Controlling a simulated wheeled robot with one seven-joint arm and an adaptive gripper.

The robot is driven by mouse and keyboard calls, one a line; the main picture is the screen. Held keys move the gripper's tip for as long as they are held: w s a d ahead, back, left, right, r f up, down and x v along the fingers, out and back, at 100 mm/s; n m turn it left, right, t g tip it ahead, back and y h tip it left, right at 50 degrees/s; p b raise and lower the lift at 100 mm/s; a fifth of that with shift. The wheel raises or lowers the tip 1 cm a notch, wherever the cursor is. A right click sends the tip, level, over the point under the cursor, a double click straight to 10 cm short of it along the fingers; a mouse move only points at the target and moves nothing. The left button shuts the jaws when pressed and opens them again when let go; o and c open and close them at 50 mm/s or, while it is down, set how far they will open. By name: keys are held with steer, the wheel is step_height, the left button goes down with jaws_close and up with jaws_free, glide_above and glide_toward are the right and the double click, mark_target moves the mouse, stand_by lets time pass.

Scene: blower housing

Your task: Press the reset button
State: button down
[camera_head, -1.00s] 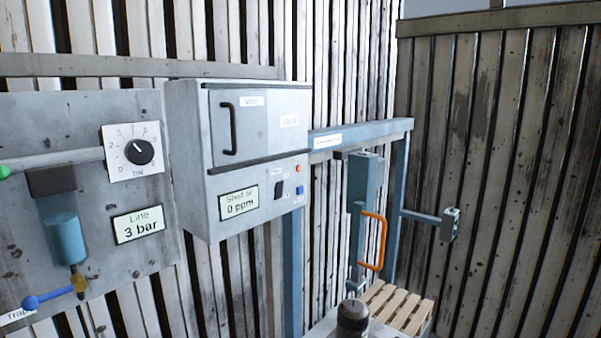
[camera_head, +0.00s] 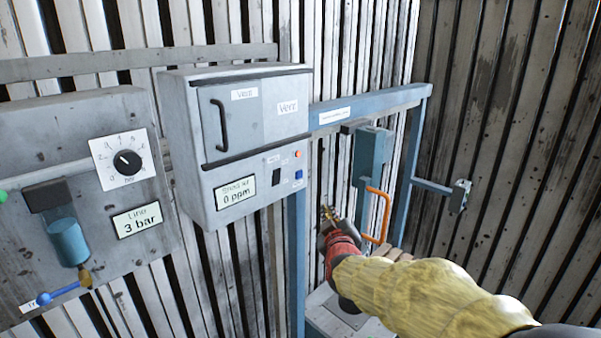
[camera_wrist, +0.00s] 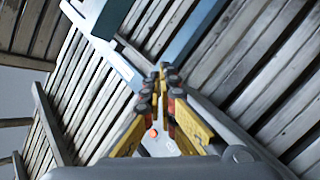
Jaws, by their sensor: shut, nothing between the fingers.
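A grey box (camera_head: 250,150) hangs on the plank wall in the head view. Its lower front carries a small orange-red button (camera_head: 298,154), a blue button (camera_head: 298,174) and a black switch (camera_head: 276,175). Their small labels are too blurred to read, so I cannot tell which is the reset button. My gripper (camera_head: 326,212) is below and to the right of these controls, apart from the box. It is shut and empty. In the wrist view its yellow, red and dark fingers (camera_wrist: 165,75) are together, pointing up the picture.
A grey panel (camera_head: 150,245) with a dial (camera_head: 127,162) and a blue cup is at left. A blue frame (camera_head: 365,105) stands right of the box, with an orange handle (camera_head: 384,215) close behind my gripper. A small box on a bar (camera_head: 460,195) is farther right.

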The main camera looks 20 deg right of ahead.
mark_target(299, 175)
step_height(299, 175, up, 6)
steer(key=d+n+t+h, duration=0.1)
steer(key=shift+n+t+h, duration=0.3)
steer(key=shift+t+h, duration=0.1)
steer(key=w+a+p, duration=0.2)
steer(key=w+a, duration=0.1)
steer(key=w, duration=0.5)
steer(key=shift+w, duration=0.1)
stand_by(1.5)
steer(key=shift+w+a, duration=0.1)
steer(key=shift+w, duration=0.2)
